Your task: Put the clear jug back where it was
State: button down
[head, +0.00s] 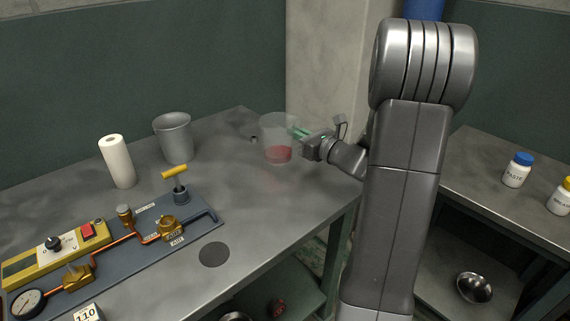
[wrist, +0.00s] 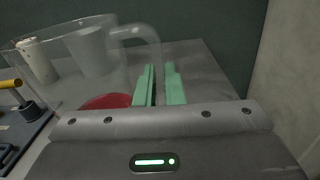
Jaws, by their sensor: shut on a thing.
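The clear jug (head: 277,128), with red liquid in its bottom, is upright over the back right part of the grey workbench (head: 300,205). I cannot tell whether its base touches the bench. My gripper (head: 301,133) comes from the right, with its green fingers at the jug's handle side. In the wrist view the jug (wrist: 95,55) fills the left side. Its handle (wrist: 148,32) comes down to the green fingers of my gripper (wrist: 160,86), which are shut on it. The fingers hide the handle's lower part.
A grey bucket (head: 174,138) and a paper roll (head: 117,162) stand left of the jug. A board with copper pipes and valves (head: 205,232) lies nearer, beside a dark round disc (head: 214,254). A second bench (head: 490,205) with bottles is at right.

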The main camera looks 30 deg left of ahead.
jog(key=shift+f+b, duration=0.35)
jog(key=shift+f, duration=3.25)
jog(key=shift+f, duration=0.15)
jog(key=c, duration=1.5)
grip_release()
jog(key=shift+c, duration=0.2)
jog(key=shift+d, duration=0.2)
jog(key=v, duration=1.1)
jog(key=shift+s+d, duration=0.25)
jog(key=shift+d, duration=0.05)
